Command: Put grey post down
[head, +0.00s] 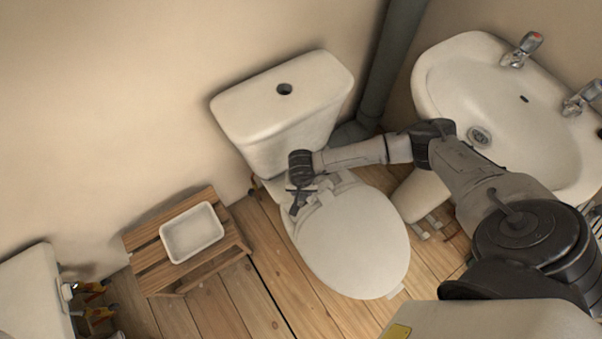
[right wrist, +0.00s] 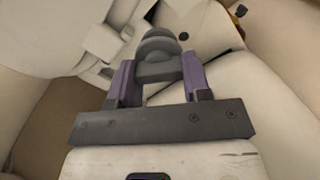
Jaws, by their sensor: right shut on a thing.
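The grey post (right wrist: 158,47) shows in the right wrist view as a short grey piece with a rounded end. My right gripper (right wrist: 158,70) is shut on it, with one purple finger on each side. In the head view, my right gripper (head: 299,195) is low at the left side of the toilet, by the hinge end of the closed lid (head: 355,243) and below the cistern (head: 284,98). I cannot make out the post clearly in that view, nor whether it touches the toilet. My left gripper is not in view.
A slatted wooden stool (head: 151,255) with a white tray (head: 192,232) stands left of the toilet. A washbasin (head: 452,87) with two taps is at the right. A dark pipe (head: 389,65) runs up the wall between. Orange-handled tools (head: 97,313) show at lower left.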

